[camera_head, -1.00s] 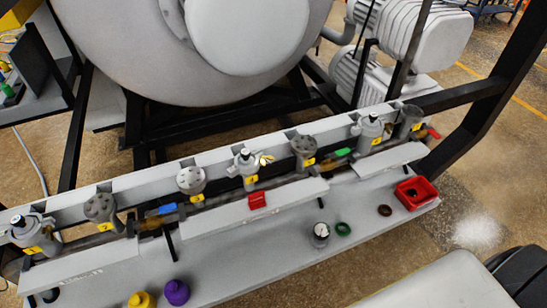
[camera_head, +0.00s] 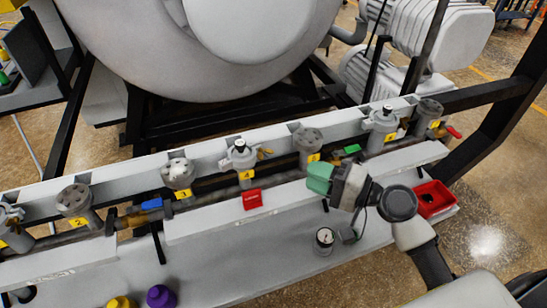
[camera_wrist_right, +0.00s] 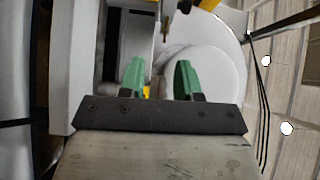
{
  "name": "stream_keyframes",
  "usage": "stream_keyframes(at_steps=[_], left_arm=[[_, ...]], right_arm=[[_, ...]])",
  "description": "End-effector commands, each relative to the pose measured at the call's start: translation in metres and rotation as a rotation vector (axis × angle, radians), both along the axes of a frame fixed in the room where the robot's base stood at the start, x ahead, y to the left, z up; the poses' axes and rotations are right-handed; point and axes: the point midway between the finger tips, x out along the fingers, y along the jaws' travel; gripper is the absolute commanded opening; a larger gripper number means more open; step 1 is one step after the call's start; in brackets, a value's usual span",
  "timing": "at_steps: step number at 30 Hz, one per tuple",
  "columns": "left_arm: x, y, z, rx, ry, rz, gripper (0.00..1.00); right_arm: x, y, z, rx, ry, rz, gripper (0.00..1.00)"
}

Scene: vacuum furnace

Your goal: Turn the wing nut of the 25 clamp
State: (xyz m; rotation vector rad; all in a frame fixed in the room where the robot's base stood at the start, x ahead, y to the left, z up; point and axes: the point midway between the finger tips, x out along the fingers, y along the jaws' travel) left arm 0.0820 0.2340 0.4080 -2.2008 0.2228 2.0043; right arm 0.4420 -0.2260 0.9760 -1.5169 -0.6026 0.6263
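A row of grey vacuum fittings with yellow number labels runs along the rail. A brass piece (camera_head: 265,152), possibly a wing nut, sticks out beside fitting 4 (camera_head: 240,155). Another brass piece shows in the right wrist view (camera_wrist_right: 165,27), ahead of the fingers. I cannot tell which piece belongs to the 25 clamp. My right gripper (camera_head: 320,178), with green fingertips, is in front of and below fitting 5 (camera_head: 309,140). In the right wrist view its fingers (camera_wrist_right: 160,80) are apart, with no object seen held between them. My left gripper is not in view.
A red block (camera_head: 252,199) sits on the grey ledge. A gauge (camera_head: 324,238), a purple knob (camera_head: 160,297) and a yellow knob (camera_head: 121,303) are on the lower shelf. A red bin (camera_head: 433,200) is at right, partly behind my arm. The large furnace body (camera_head: 200,50) stands behind.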

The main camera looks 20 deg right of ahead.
Motion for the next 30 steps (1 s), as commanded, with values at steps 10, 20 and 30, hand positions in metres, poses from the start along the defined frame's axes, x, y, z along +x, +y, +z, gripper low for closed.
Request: stream_keyframes(at_steps=[10, 20, 30], left_arm=[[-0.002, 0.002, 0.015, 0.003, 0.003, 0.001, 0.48], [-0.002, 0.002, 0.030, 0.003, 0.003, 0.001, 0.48], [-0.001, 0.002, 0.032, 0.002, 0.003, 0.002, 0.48]], right_arm=[[0.029, 0.022, 0.011, 0.044, -0.002, -0.006, 0.33], [0.070, 0.063, 0.009, 0.041, 0.000, -0.005, 0.33], [0.080, 0.073, 0.006, 0.037, 0.000, -0.006, 0.33]])
